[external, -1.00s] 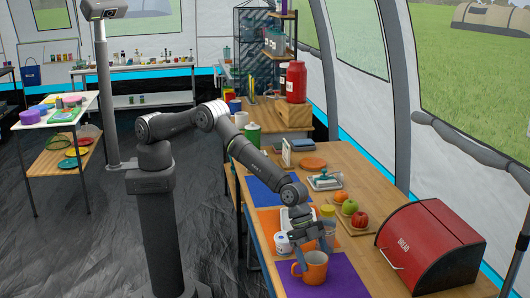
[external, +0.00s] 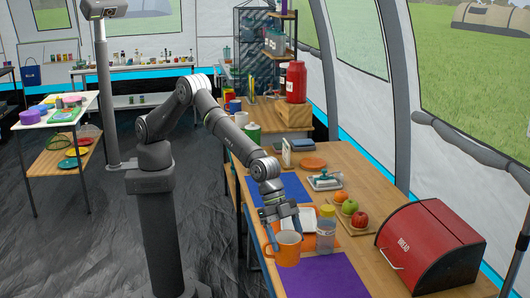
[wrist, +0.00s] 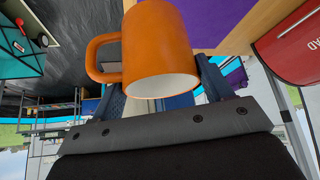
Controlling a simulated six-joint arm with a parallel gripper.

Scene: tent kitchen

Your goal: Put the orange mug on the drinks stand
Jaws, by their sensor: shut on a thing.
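The orange mug (external: 288,250) is upright in the jaws of my gripper (external: 280,218), raised above the near end of the wooden table. In the wrist view the mug (wrist: 160,45) fills the top middle, with its handle to the left and its pale inside showing. My gripper (wrist: 165,90) has a finger on either side of it. At the far end of the table, a wooden stand (external: 293,117) carries a red drinks jug (external: 296,82); I take it for the drinks stand. Mugs and a green canister (external: 252,132) are beside it.
A bare purple mat (external: 320,278) lies below the mug. A yellow-lidded jar (external: 326,228) stands close to its right on an orange mat. A fruit board (external: 352,225), a red bread bin (external: 428,248), a butter dish (external: 324,181) and an orange plate (external: 313,163) occupy the table.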

